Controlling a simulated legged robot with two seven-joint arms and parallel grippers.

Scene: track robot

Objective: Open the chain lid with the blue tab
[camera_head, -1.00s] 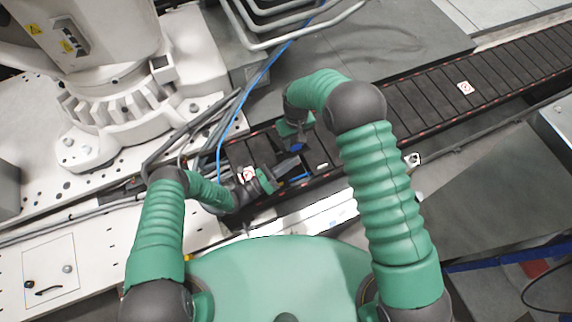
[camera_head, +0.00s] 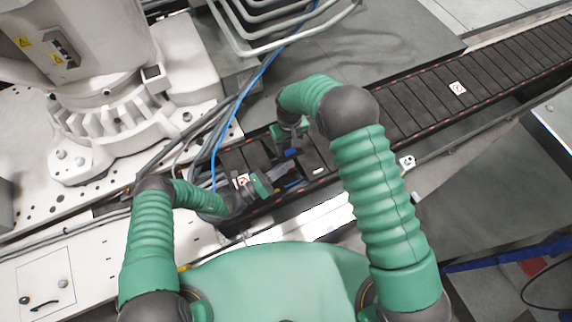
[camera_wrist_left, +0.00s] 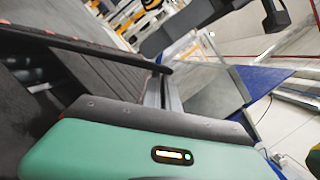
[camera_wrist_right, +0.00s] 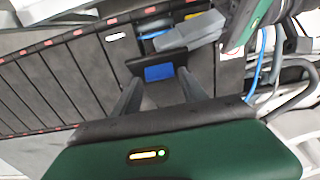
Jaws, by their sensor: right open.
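The black cable chain (camera_head: 420,108) runs diagonally from upper right to the middle of the head view. The blue tab (camera_wrist_right: 158,72) sits on a dark lid piece (camera_wrist_right: 150,59) in the right wrist view. My right gripper (camera_wrist_right: 159,80) is open, with one finger on each side of the tab; I cannot tell whether they touch it. A blue line (camera_wrist_right: 153,35) shows in a gap in the chain just beyond. My left gripper (camera_head: 283,174) is over the chain, its grey fingers (camera_wrist_right: 190,30) beside this gap; whether they are open is unclear.
A large white robot base (camera_head: 115,115) stands at the left, with a blue cable (camera_head: 232,110) and grey hoses beside the chain. Bent grey metal bars (camera_head: 270,35) are at the top.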

